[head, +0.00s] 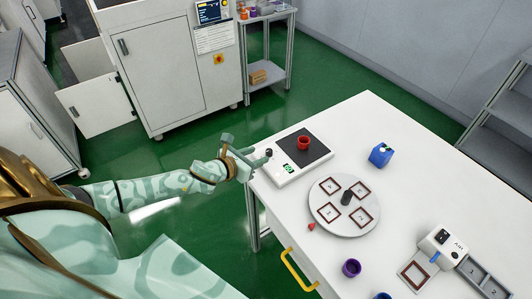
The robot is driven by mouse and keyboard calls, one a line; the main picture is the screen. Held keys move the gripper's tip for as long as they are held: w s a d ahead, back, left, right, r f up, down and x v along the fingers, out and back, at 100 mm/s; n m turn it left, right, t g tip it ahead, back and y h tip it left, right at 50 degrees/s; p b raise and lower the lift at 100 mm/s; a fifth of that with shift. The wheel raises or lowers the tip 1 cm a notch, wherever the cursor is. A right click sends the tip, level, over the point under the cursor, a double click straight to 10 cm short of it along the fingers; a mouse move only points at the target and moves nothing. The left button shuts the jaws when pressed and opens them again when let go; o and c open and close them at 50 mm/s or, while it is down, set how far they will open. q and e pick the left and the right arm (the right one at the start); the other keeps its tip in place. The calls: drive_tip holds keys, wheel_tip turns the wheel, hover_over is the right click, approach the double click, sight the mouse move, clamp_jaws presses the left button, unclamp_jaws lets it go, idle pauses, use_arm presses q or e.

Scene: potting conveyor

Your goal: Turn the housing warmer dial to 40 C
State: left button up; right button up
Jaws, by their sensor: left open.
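The housing warmer (287,177) is a white unit with a dark plate at the near left corner of the white table. Its small dark dial (268,152) stands at the left end. A green display (289,168) shows digits too small to read surely. A red ring-shaped housing (303,143) sits on the dark plate. My left gripper (256,158) is open at the table's left edge, just left of the dial. I cannot tell whether its fingers touch the dial. My right gripper is out of view.
A round turntable (344,225) with framed squares and a dark centre post stands right of the warmer. A blue container (380,154), a purple cup (351,268), a small red piece (311,227) and a white device (440,243) are also on the table. A yellow handle (297,272) juts from its front.

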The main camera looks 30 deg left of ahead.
sight(268, 151)
use_arm(q)
drive_tip(key=b+x, duration=0.1)
drive_tip(key=x, duration=0.4)
drive_tip(key=shift+w+f, duration=0.1)
drive_tip(key=shift+c, duration=0.3)
clamp_jaws()
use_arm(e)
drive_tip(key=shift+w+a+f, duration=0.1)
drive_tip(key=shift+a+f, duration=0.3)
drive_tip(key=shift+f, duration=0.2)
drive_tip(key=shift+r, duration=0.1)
